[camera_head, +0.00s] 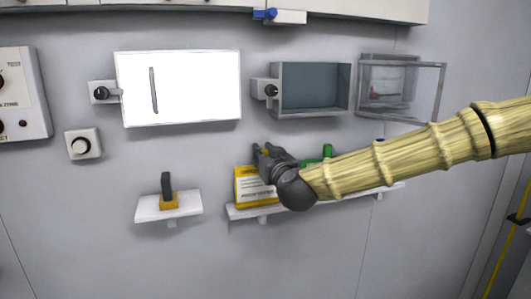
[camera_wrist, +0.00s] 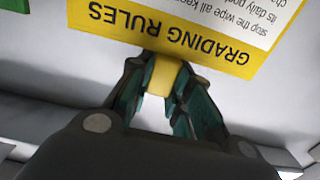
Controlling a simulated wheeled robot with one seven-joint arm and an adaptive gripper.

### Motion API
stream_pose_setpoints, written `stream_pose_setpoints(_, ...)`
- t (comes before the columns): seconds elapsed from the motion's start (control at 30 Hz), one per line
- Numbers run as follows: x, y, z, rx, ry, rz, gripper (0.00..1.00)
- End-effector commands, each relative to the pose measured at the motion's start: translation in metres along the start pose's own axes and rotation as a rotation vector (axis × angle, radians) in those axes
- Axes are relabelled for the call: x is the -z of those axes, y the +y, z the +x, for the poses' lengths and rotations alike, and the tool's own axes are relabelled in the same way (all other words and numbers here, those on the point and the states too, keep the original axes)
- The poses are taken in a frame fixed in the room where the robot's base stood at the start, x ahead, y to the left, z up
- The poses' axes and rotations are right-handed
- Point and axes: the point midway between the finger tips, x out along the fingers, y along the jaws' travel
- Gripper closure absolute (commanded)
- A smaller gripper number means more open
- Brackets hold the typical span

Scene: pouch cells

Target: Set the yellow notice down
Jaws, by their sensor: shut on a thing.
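The yellow notice (camera_head: 247,188) is a yellow-bordered card with a white text panel, just above the left part of a white wall shelf (camera_head: 243,212). In the wrist view the notice (camera_wrist: 225,30) reads "GRADING RULES" upside down, with a yellow tab at its edge between my fingers. My gripper (camera_head: 266,154) is shut on that tab; it also shows in the wrist view (camera_wrist: 162,85). I cannot tell whether the lower edge of the notice touches the shelf. My gripper and arm hide part of the notice and shelf.
A green object (camera_head: 327,151) stands farther right on the shelf, partly behind my arm. A smaller shelf (camera_head: 150,207) at left holds a dark and yellow block (camera_head: 168,195). Above are a white panel (camera_head: 200,90), an open grey box (camera_head: 315,88) and a clear-covered box (camera_head: 425,95).

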Motion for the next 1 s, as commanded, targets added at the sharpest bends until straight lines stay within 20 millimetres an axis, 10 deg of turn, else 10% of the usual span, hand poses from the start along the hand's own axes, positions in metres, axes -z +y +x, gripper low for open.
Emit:
stream_pose_setpoints(0.37,-0.0036,-0.0001,-0.0001,0.000,0.001,0.000,1.00)
stream_pose_setpoints(0.4,-0.0030,0.0000,-0.0001,0.000,0.000,0.000,0.75)
stream_pose_setpoints(0.5,-0.0028,0.0000,-0.0001,0.000,0.000,0.000,0.59)
stream_pose_setpoints(1.0,-0.0015,0.0000,-0.0087,0.001,0.001,0.000,0.59)
